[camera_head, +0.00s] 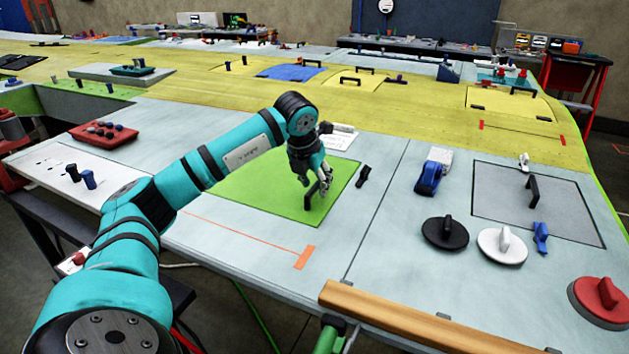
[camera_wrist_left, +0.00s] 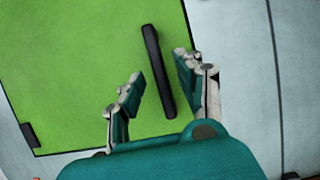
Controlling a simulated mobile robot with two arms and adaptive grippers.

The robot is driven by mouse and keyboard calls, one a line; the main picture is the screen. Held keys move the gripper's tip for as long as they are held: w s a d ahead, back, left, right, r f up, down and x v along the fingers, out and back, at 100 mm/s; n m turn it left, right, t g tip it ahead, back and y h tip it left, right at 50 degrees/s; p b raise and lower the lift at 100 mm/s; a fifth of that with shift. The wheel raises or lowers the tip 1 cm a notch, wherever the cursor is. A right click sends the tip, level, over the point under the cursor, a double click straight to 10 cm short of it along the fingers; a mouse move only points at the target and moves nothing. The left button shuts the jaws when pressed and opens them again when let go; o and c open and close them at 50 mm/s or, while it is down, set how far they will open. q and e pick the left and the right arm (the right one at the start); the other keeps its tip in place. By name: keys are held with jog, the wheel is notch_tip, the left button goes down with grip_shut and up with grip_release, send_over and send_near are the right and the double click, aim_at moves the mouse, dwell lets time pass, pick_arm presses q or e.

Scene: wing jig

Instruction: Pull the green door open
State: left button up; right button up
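The green door (camera_head: 238,192) is a flat panel set in the pale wing surface, and it lies flush as far as I can see. It also fills much of the left wrist view (camera_wrist_left: 80,70). Its black handle (camera_wrist_left: 157,70) runs lengthwise between the fingers of my left gripper (camera_wrist_left: 160,85). The fingers are apart, with a gap to the handle on both sides. In the head view the left gripper (camera_head: 318,180) is over the right part of the door, at the handle (camera_head: 310,196). My right gripper is in neither view.
A black clip (camera_head: 363,176) lies right of the door. A blue tape dispenser (camera_head: 430,175), black disc (camera_head: 445,233), white disc (camera_head: 503,245) and grey panel (camera_head: 560,206) are farther right. A red tray (camera_head: 103,135) sits left. A wooden bar (camera_head: 410,318) edges the front.

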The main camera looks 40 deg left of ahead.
pick_arm(q)
jog(key=c, duration=0.7)
grip_shut()
jog(key=shift+r, duration=0.15)
